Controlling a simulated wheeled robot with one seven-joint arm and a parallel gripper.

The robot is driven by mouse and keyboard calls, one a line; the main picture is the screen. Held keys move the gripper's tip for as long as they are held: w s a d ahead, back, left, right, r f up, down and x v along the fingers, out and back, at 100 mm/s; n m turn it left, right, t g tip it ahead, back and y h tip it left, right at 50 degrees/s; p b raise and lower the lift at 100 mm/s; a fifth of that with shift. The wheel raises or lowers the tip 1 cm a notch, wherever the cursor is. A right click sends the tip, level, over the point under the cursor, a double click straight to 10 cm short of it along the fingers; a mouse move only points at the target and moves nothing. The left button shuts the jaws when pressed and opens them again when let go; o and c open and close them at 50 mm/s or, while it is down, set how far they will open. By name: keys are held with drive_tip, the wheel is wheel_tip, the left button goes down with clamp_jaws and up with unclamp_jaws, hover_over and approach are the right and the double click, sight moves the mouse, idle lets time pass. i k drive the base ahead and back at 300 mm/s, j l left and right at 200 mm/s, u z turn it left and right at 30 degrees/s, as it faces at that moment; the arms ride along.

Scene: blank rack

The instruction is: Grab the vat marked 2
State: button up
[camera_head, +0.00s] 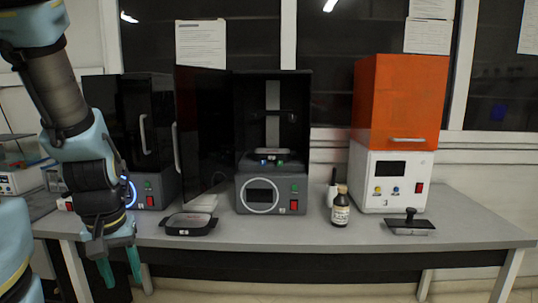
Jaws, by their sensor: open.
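A dark, shallow vat (191,224) with a small pale mark on its front lies near the table's front edge, left of centre. The marks on both are too small to read, so I cannot tell which is marked 2. My gripper (120,268) hangs at the left with its teal fingers pointing down, apart and empty. It is in front of the table edge, to the left of the left vat and touching neither vat.
The middle black machine (270,193) stands open, its dark door (202,135) swung left. A closed black machine (148,190) stands behind my arm.

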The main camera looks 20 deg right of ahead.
sight(272, 155)
drive_tip(key=i+l+u, duration=0.15)
drive_tip(key=l+u, duration=0.3)
drive_tip(key=l, duration=0.2)
drive_tip(key=l+u, duration=0.45)
drive_tip(key=l, duration=0.15)
drive_tip(key=k+l+u, duration=1)
drive_tip(key=k+u, duration=0.15)
